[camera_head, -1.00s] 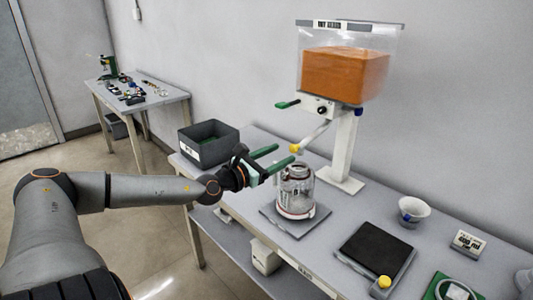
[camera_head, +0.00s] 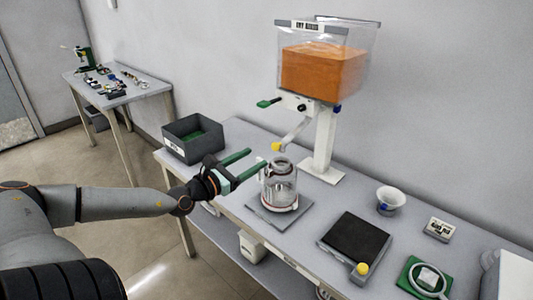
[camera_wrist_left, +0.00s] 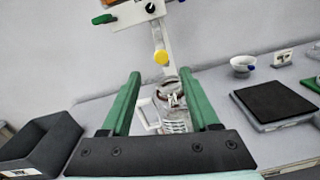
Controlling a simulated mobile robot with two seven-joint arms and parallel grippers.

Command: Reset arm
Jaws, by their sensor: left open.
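My left gripper (camera_head: 245,163) is open, with its two green fingers apart. It is just left of a clear glass jar (camera_head: 280,186) and appears empty. The jar stands upright on a grey pad (camera_head: 257,216) on the table, below the dispenser spout with a yellow tip (camera_head: 276,146). In the left wrist view the jar (camera_wrist_left: 175,112) shows beyond and between the open fingers (camera_wrist_left: 163,100), partly hidden by them. I cannot tell from the pictures how far the fingers are from the glass. My right gripper is not in view.
A dispenser with orange contents (camera_head: 322,70) stands behind the jar. A dark bin (camera_head: 178,146) is at left. A black scale (camera_head: 357,242), a white bowl (camera_head: 390,198), a display (camera_head: 438,229) and a green board (camera_head: 408,272) are at right. A side table (camera_head: 140,92) stands far left.

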